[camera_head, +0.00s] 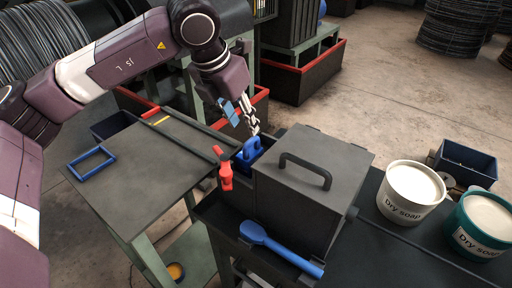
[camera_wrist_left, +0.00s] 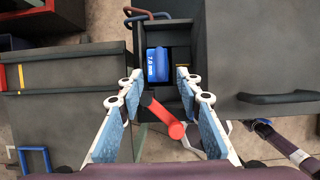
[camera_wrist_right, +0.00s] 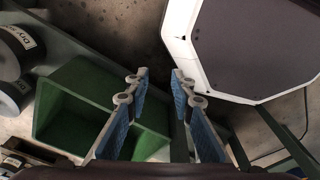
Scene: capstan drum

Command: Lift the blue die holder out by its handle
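In the left wrist view the blue die holder (camera_wrist_left: 157,65) shows a white size label and lies beyond and between the fingertips. My left gripper (camera_head: 245,118) is above it, fingers apart and empty; it also shows in the left wrist view (camera_wrist_left: 156,80). My right gripper (camera_wrist_right: 157,76) is open and empty, away from the die holder, and is not visible in the head view.
The grey box (camera_head: 310,190) has a raised handle. A blue scoop (camera_head: 275,246) lies in front. Dry soap buckets (camera_head: 405,205) stand right. A side table (camera_head: 130,190) carries a blue frame (camera_head: 91,163).

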